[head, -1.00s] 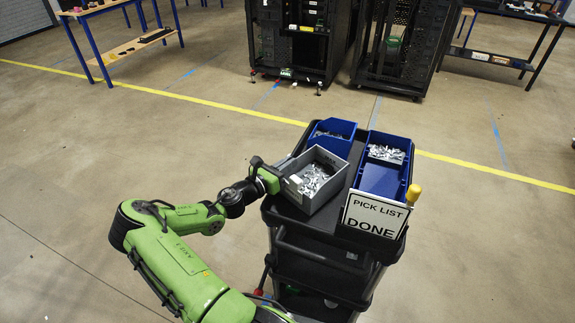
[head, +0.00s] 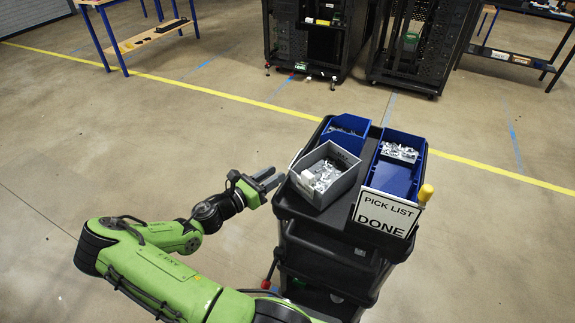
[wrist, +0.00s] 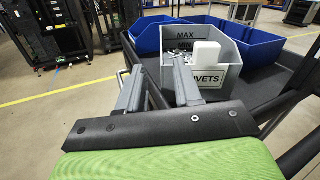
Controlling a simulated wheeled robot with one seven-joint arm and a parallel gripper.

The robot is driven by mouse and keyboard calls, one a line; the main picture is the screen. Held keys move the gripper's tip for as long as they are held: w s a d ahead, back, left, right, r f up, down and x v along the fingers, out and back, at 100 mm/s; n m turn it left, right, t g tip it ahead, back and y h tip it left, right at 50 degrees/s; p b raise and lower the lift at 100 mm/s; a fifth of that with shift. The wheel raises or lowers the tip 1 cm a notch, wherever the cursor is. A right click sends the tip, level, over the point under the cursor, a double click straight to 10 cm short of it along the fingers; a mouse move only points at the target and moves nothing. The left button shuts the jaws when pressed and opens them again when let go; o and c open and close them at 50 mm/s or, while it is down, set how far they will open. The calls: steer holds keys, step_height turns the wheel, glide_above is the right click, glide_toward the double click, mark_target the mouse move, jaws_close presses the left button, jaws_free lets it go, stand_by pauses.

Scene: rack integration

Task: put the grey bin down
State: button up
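The grey bin (head: 339,181) rests on the top of the black cart (head: 293,211), at its left front, with small metal parts inside. In the wrist view the grey bin (wrist: 222,68) shows a label ending in "VETS" and a white block at its front. My gripper (head: 269,181) is just left of the bin, apart from it. In the wrist view my gripper (wrist: 158,84) has its two fingers spread with nothing between them. The bin looks upright and no finger holds it.
A blue bin (head: 347,125) stands behind the grey bin, and a long blue bin (head: 393,180) with parts at its far end stands to the right. A "PICK LIST DONE" sign (head: 384,212) is at the cart's front. Black racks (head: 306,38) stand beyond. The floor at left is clear.

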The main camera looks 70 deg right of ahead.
steer(key=shift+w+a, duration=0.25)
steer(key=shift+a, duration=0.3)
steer(key=w+a+r+m+t+y, duration=0.1)
steer(key=w+a+m+t+y, duration=0.1)
steer(key=a+m+y, duration=0.35)
steer(key=w+a+r+m+t+y, duration=0.1)
steer(key=w+a+m+t+y, duration=0.15)
steer(key=a, duration=0.55)
steer(key=w+a+r+m+t+y, duration=0.2)
steer(key=a+m+t+y, duration=0.15)
steer(key=a, duration=0.35)
steer(key=s+a+r+m+t+y, duration=0.1)
steer(key=s+a+r+t+y, duration=0.1)
steer(key=a+r, duration=0.4)
steer(key=s+a+r+m+t+y, duration=0.1)
steer(key=s+a+r+t+y, duration=0.1)
steer(key=s+a+r+t, duration=0.2)
steer(key=s+a+r, duration=0.1)
steer(key=a+r, duration=0.2)
steer(key=a, duration=0.5)
steer(key=shift+s+m, duration=0.25)
steer(key=shift+m, duration=0.1)
